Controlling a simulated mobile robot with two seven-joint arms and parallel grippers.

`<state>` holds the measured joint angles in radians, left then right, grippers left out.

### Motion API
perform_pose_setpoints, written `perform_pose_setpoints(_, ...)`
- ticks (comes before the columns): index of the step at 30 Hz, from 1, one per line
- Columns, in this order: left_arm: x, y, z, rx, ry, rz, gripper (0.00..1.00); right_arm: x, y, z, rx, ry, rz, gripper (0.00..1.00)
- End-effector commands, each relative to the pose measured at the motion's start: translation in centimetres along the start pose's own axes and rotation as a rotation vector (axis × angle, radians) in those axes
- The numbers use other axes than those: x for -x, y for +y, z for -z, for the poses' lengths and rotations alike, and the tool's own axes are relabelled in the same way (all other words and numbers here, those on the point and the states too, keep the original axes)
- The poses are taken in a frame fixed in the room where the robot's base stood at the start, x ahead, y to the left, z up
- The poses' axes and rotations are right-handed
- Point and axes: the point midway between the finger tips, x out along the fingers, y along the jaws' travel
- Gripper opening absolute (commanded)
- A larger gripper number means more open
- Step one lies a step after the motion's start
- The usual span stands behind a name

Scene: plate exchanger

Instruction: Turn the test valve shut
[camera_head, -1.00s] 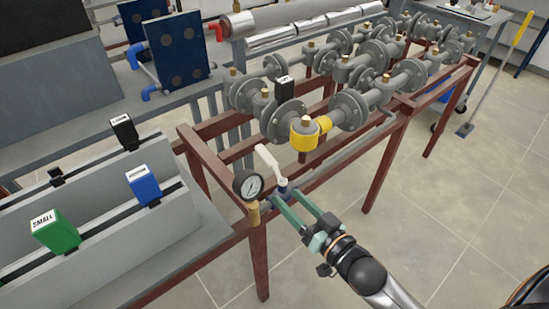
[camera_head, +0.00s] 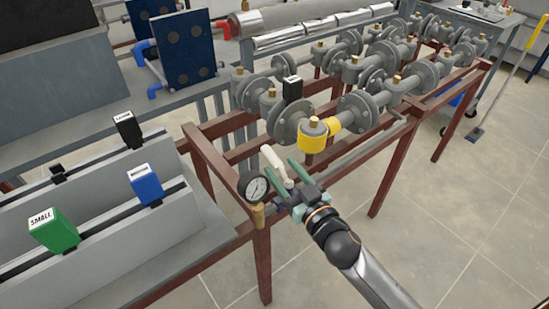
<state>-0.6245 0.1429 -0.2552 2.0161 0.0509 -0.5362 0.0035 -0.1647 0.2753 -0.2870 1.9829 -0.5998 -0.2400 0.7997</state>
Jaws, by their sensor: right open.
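The test valve's white lever (camera_head: 273,158) stands up, tilted to the left, beside a round black-rimmed pressure gauge (camera_head: 254,187) at the near end of the red-brown pipe frame. My right gripper (camera_head: 284,177) is open, with its green fingers around the lower part of the lever, one on the gauge side and one on the far side. I cannot tell whether either finger touches the lever. The valve body is mostly hidden behind the gripper. My left gripper is not in view.
A yellow-banded pipe fitting (camera_head: 313,135) and flanged grey pipes (camera_head: 358,111) lie just behind the lever. A grey rack with a green block (camera_head: 53,230) and a blue block (camera_head: 145,184) stands at left.

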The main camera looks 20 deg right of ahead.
Motion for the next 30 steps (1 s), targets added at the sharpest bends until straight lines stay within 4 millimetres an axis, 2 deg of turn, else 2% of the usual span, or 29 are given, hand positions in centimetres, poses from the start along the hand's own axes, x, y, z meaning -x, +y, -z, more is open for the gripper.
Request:
perform_pose_setpoints(3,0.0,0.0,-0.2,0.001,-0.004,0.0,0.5,-1.9,0.0,0.0,0.001,0.001,0.0,0.61)
perform_pose_setpoints(9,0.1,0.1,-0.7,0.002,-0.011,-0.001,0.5,-3.9,0.0,0.0,-0.001,0.0,0.0,0.61)
perform_pose_setpoints(21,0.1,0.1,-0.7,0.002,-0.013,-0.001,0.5,-4.5,0.0,-0.1,-0.002,-0.001,0.0,0.61)
perform_pose_setpoints(23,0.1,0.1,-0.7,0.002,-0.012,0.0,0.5,-4.5,0.0,-0.1,-0.002,-0.001,0.0,0.57)
perform_pose_setpoints(30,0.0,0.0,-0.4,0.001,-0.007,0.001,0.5,-4.5,0.0,-0.1,-0.001,-0.001,0.0,0.3)
